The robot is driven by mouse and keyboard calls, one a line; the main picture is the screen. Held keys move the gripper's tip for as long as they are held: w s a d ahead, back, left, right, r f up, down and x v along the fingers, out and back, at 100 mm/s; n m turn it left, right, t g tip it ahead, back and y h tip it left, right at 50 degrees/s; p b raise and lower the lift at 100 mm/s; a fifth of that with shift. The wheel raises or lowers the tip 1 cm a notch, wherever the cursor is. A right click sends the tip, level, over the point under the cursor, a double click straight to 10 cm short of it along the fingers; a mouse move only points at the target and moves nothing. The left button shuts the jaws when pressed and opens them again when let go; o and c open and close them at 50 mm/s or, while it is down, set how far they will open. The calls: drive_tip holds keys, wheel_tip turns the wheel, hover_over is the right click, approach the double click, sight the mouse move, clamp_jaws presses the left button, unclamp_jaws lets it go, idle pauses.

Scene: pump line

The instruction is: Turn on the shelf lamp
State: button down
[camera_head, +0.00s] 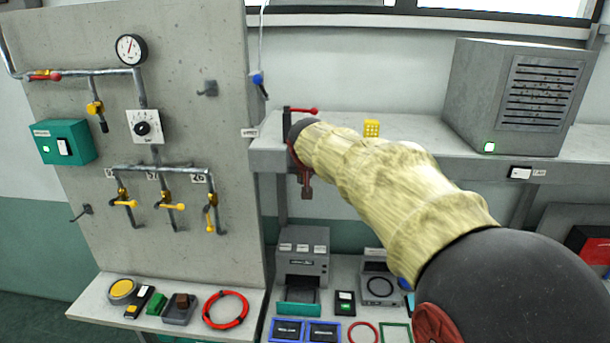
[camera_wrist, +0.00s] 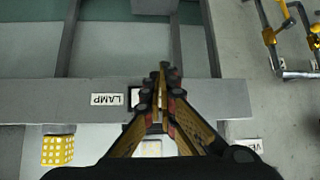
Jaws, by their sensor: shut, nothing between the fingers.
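The LAMP label (camera_wrist: 107,99) is on the shelf's front edge (camera_wrist: 50,98), upside down in the wrist view. Beside it is a small white switch plate (camera_wrist: 134,96), partly hidden by my fingers; its position cannot be read. My gripper (camera_wrist: 163,68) is shut and empty, its fingers passing in front of the shelf edge just beside the plate. I cannot tell whether they touch it. In the head view my gripper (camera_head: 306,190) hangs at the shelf's left end, and my arm covers the label and switch. I cannot make out the lamp itself.
A yellow perforated block (camera_head: 372,128) and a grey vented cabinet (camera_head: 515,98) with a green light stand on the shelf. The pipe panel (camera_head: 225,120) with valves is close on the left. Below is a bench with a grey machine (camera_head: 303,255) and several small items.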

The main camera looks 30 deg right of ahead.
drive_tip(key=shift+w+d, duration=0.2)
drive_tip(key=shift+w, duration=0.25)
drive_tip(key=shift+d+b, duration=0.55)
drive_tip(key=shift+b, duration=0.1)
idle(0.5)
drive_tip(key=shift+s, duration=0.15)
